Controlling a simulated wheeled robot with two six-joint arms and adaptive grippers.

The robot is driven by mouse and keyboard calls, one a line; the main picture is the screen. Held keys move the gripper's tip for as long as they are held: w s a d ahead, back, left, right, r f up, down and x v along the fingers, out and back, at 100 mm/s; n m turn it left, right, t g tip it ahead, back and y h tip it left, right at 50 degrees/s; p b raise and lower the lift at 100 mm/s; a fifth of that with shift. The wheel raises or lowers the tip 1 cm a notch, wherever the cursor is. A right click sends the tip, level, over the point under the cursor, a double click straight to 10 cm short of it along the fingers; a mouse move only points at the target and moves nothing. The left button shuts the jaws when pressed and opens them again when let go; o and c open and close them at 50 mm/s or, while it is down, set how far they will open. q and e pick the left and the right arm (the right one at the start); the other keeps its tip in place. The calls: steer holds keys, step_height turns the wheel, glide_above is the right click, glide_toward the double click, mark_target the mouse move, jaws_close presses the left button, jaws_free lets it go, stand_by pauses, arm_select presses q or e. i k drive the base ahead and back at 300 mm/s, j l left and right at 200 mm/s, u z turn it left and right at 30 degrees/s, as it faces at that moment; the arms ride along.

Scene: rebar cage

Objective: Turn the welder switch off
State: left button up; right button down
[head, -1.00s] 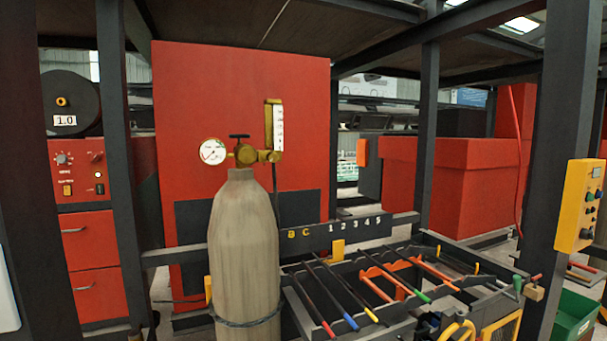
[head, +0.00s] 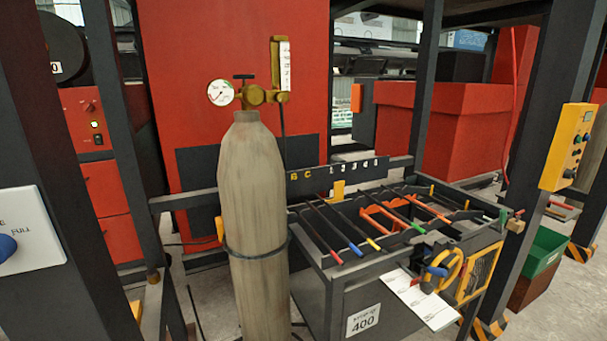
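The red welder cabinet (head: 103,185) stands at the left, behind a dark frame. Its control panel (head: 82,108) shows a small lit indicator (head: 96,124) and a black round switch or knob (head: 98,139) below it. The left part of the panel is hidden by a dark post, and the switch's setting is too small to read. Neither of my grippers shows in the head view.
A gas cylinder (head: 252,210) with a gauge (head: 220,92) stands in front. A dark post (head: 50,150) and a white plate with a blue knob (head: 28,232) are close at left. A rebar rack (head: 345,268) and a yellow control box (head: 567,147) are at right.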

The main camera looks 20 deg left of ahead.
mark_target(87, 106)
steer(key=k+j+u, duration=0.1)
steer(key=j, duration=0.35)
steer(key=k+j, duration=0.2)
steer(key=j, duration=0.25)
steer(key=k+j+u, duration=0.15)
steer(key=j, duration=0.35)
steer(key=k+j+u, duration=0.1)
steer(key=j, duration=0.35)
steer(key=k+j, duration=0.15)
steer(key=j, duration=0.35)
steer(key=k+j+u, duration=0.15)
steer(key=j, duration=0.35)
steer(key=i+j+u, duration=0.1)
steer(key=j, duration=0.35)
steer(key=i+j, duration=0.2)
steer(key=j, duration=0.3)
steer(key=i+j+u, duration=0.15)
steer(key=j, duration=0.3)
steer(key=i+j, duration=0.2)
steer(key=j, duration=0.25)
steer(key=i+j+u, duration=0.15)
steer(key=j, duration=0.3)
steer(key=i+j+u, duration=0.1)
steer(key=j, duration=0.3)
steer(key=i+j, duration=0.3)
steer(key=i+j+u, duration=0.15)
steer(key=j, duration=0.35)
steer(key=i, duration=0.1)
